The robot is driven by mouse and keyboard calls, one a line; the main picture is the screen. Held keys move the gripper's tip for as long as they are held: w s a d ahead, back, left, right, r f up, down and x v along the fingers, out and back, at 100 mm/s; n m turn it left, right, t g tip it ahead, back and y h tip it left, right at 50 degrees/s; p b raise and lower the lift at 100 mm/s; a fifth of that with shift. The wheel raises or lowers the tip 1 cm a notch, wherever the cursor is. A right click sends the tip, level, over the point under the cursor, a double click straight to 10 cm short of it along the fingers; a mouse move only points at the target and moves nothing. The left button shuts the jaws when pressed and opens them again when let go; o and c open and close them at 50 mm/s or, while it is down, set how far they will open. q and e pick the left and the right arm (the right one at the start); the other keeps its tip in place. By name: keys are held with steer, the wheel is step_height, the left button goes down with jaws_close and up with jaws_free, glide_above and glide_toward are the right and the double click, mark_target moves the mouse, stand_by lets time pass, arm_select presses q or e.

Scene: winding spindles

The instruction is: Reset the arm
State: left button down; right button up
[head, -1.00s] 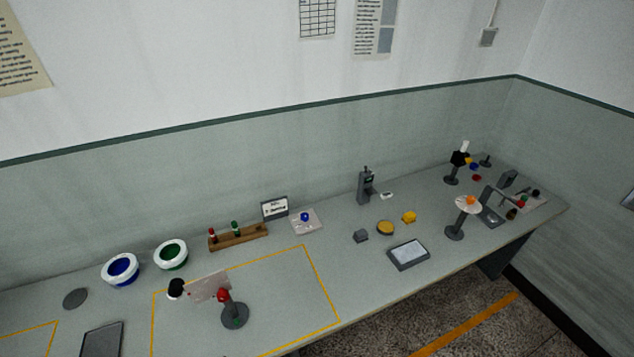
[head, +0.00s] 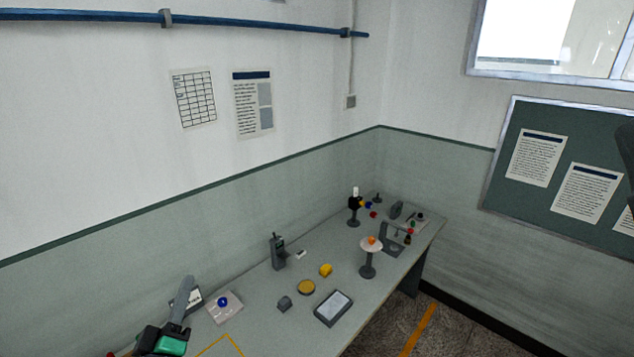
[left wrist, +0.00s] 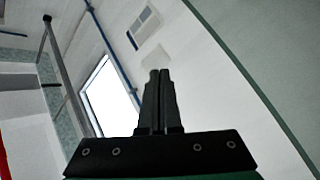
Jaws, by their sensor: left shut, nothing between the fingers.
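My left gripper (head: 186,283) is at the lower left of the head view, over the left part of the bench, with its grey fingers pointing up and a green and black body below. In the left wrist view its two dark fingers (left wrist: 159,76) lie together with nothing between them. They point toward the ceiling and a bright window. My right gripper cannot be made out.
The grey bench (head: 345,243) runs along the wall to the corner. A white card with a blue ball (head: 223,302) is right of my left gripper.

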arm_select(q)
steer(key=s+d+r+m+t+h+p, duration=0.1)
steer(key=d+r+t, duration=0.1)
steer(key=r, duration=0.6)
steer(key=s+d+r+m+t, duration=0.1)
steer(key=d+r, duration=0.1)
steer(key=r, duration=0.6)
steer(key=s+d+r+m+t+h, duration=0.2)
steer(key=s+r+m, duration=0.3)
steer(key=r, duration=0.5)
steer(key=s+d+r+m+t+h+p, duration=0.1)
steer(key=s+d+r+m+t+h, duration=0.2)
steer(key=s+r+m, duration=0.3)
steer(key=shift+s+d+r+t, duration=0.3)
steer(key=shift+s+d+r, duration=0.2)
steer(key=shift+s+r, duration=1.85)
steer(key=shift+w+r, duration=0.15)
